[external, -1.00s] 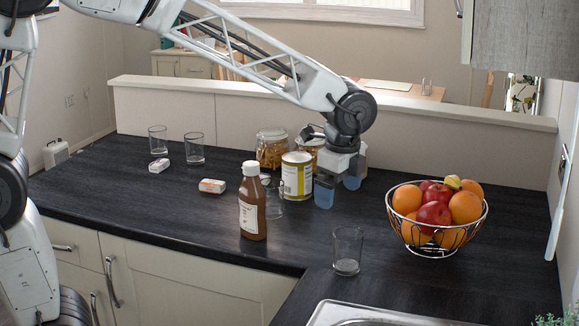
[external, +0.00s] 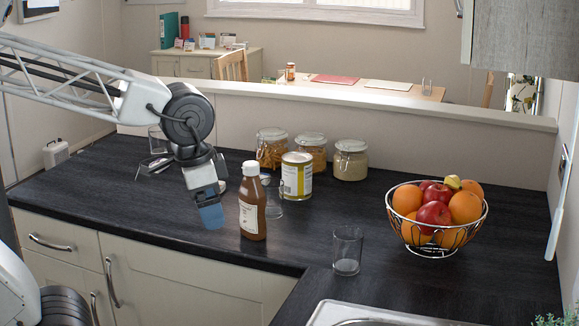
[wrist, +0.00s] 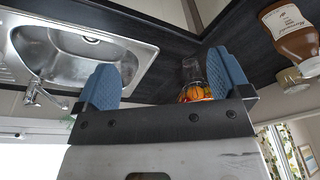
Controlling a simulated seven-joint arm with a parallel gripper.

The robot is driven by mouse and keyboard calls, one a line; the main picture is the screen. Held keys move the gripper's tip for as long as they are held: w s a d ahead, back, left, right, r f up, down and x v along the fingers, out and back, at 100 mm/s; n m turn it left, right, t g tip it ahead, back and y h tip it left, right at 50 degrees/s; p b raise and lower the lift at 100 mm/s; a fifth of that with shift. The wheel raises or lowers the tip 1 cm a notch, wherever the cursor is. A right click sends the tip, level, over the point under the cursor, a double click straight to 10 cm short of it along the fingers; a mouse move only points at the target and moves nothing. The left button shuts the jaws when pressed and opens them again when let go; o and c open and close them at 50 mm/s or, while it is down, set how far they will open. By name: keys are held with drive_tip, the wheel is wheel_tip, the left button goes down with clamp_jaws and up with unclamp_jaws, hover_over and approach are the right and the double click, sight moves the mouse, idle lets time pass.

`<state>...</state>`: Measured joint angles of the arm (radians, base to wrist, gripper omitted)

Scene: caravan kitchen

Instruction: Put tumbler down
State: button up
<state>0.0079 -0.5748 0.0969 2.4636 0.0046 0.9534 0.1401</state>
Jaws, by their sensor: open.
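A clear tumbler (external: 347,250) stands upright and empty near the counter's front corner. Another clear glass (external: 275,205) stands behind the brown sauce bottle, partly hidden. A third tumbler (external: 158,139) is at the back left, partly covered by my arm; any glass beside it is hidden. My gripper (external: 208,210) is open and empty, above the counter left of the bottle. In the wrist view, its blue fingers (wrist: 165,68) are spread apart. A tumbler (wrist: 190,70) shows beyond them, in front of the fruit.
The sauce bottle (external: 252,205) stands just right of my gripper. A yellow-labelled tin (external: 297,177) and glass jars (external: 350,160) stand behind. The fruit bowl (external: 433,251) is at the right, the sink (external: 385,315) in front. Counter between tumbler and bottle is clear.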

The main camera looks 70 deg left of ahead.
drive_tip(key=s, duration=0.1)
drive_tip(key=s+f+n, duration=0.1)
drive_tip(key=s, duration=0.1)
drive_tip(key=shift+s+d+n, duration=0.1)
drive_tip(key=shift+s+n, duration=0.15)
drive_tip(key=shift+n, duration=0.05)
drive_tip(key=shift+o, duration=0.4)
drive_tip(key=w+v, duration=0.1)
drive_tip(key=v, duration=0.4)
drive_tip(key=w+a+r+m+g, duration=0.1)
drive_tip(key=w+a+r+m, duration=0.1)
drive_tip(key=w+a+m, duration=0.65)
drive_tip(key=w+a+r+m+g, duration=0.1)
drive_tip(key=w+a+r+m, duration=0.15)
drive_tip(key=w+a, duration=1.05)
drive_tip(key=w+a+f+m, duration=0.2)
drive_tip(key=w+a+m, duration=0.15)
drive_tip(key=a, duration=0.25)
drive_tip(key=w+a+f+m, duration=0.2)
drive_tip(key=w+a+m, duration=0.1)
drive_tip(key=w+a, duration=0.3)
wheel_tip(320, 180, down, 14)
drive_tip(key=a, duration=0.1)
drive_tip(key=shift+s+a+r, duration=0.15)
drive_tip(key=shift+s+a, duration=0.05)
drive_tip(key=shift+s, duration=0.15)
